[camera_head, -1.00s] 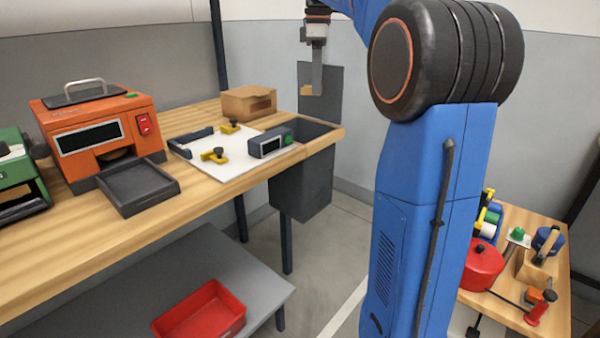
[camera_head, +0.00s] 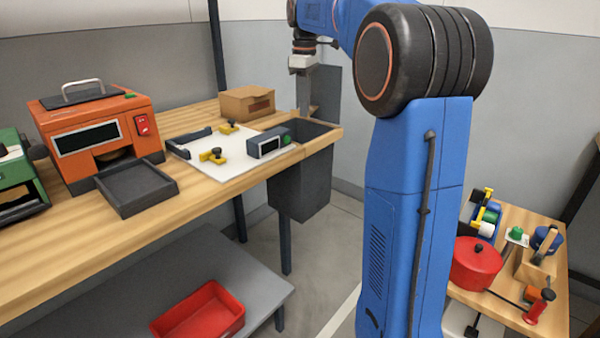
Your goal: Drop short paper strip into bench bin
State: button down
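The bench bin (camera_head: 301,188) is a dark grey box set into the right end of the wooden bench, its open top level with the bench top. My gripper (camera_head: 303,108) points down at the bin's back left side, close to the small cardboard box. Its fingers are seen edge-on, so I cannot tell whether they are open or shut. I cannot make out a short paper strip; a small tan patch shows by the fingertips, too small to identify.
A dark upright panel (camera_head: 327,92) stands behind the bin. On the bench are the cardboard box (camera_head: 240,105), a white board (camera_head: 215,165) with yellow clamps, a small grey device (camera_head: 268,143) and an orange machine (camera_head: 92,140). A red tray (camera_head: 200,315) lies on the shelf below.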

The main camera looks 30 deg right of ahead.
jog(key=shift+f, duration=2.5)
jog(key=c, duration=2)
grip_release()
jog(key=shift+r, duration=0.1)
notch_tip(320, 180, up, 17)
jog(key=shift+r, duration=0.1)
jog(key=shift+s, duration=0.1)
